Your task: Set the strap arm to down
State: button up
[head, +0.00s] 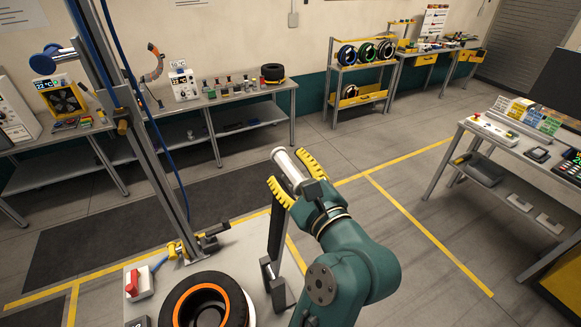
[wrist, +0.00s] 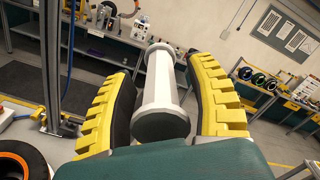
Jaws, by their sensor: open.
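The strap arm (head: 276,232) is a dark bar standing upright from a black bracket (head: 277,285) on the light worktop. A pale grey cylindrical bar (head: 288,168) with wider ends sits at its top. My gripper (head: 294,177), with yellow ribbed fingers, is open with one finger on each side of this bar. The bar also shows in the wrist view (wrist: 161,80), between the fingers, with gaps visible beside it. The black tyre (head: 188,301) with an orange-edged rim lies on the worktop, left of the bracket. My forearm hides part of the worktop on the right.
A tall metal post (head: 135,120) with a blue hose rises behind the tyre. A red switch (head: 133,283) on a white box is at the worktop's left. A cluttered bench (head: 235,96) stands behind, and another table (head: 500,145) at right. The floor between is clear.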

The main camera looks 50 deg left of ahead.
grip_shut()
dwell(0.3)
